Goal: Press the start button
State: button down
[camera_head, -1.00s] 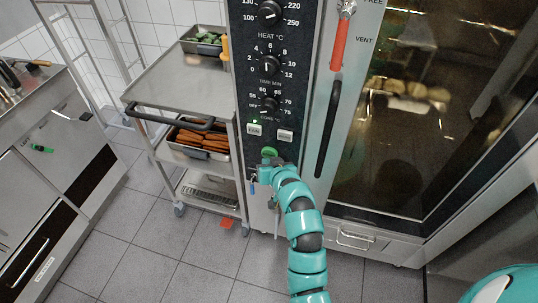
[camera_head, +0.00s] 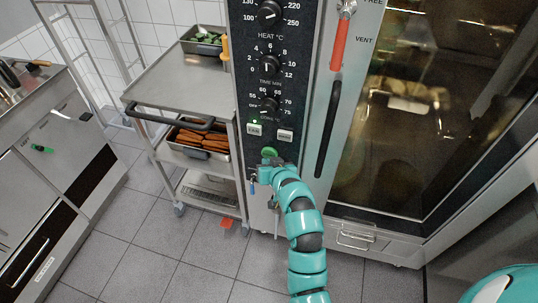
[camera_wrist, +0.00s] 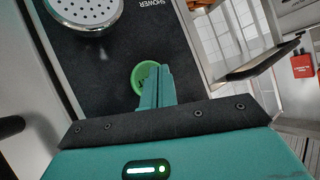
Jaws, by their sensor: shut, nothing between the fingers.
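The round green button (camera_head: 269,152) sits low on the black control panel (camera_head: 262,90) of the oven, below two small light buttons. My gripper (camera_head: 266,166) is just under it in the head view, with its fingers together. In the wrist view the shut teal fingers (camera_wrist: 157,86) reach up to the green button (camera_wrist: 144,77) and cover its right part. The tips look to be at the button; I cannot tell whether it is pushed in. A small green light (camera_head: 254,121) glows above the left light button (camera_head: 254,129).
The oven's glass door (camera_head: 400,150) and its dark handle (camera_head: 327,130) are right of the panel. A steel cart (camera_head: 180,80) with food trays stands on the left. A round shower head (camera_wrist: 85,12) shows in the wrist view. Tiled floor is free at lower left.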

jog(key=shift+w, duration=0.15)
jog(key=shift+w+d+b, duration=0.15)
jog(key=shift+w+b, duration=0.1)
jog(key=shift+b, duration=0.05)
jog(key=shift+w+d, duration=0.1)
jog(key=shift+w, duration=0.25)
dwell(0.9)
jog(key=shift+s+a, duration=0.25)
jog(key=shift+s, duration=0.55)
jog(key=shift+s, duration=0.1)
jog(key=s, duration=0.1)
jog(key=s+a+p, duration=0.1)
jog(key=s, duration=0.1)
jog(key=s+p, duration=0.1)
jog(key=shift+s+a, duration=0.3)
dwell(0.9)
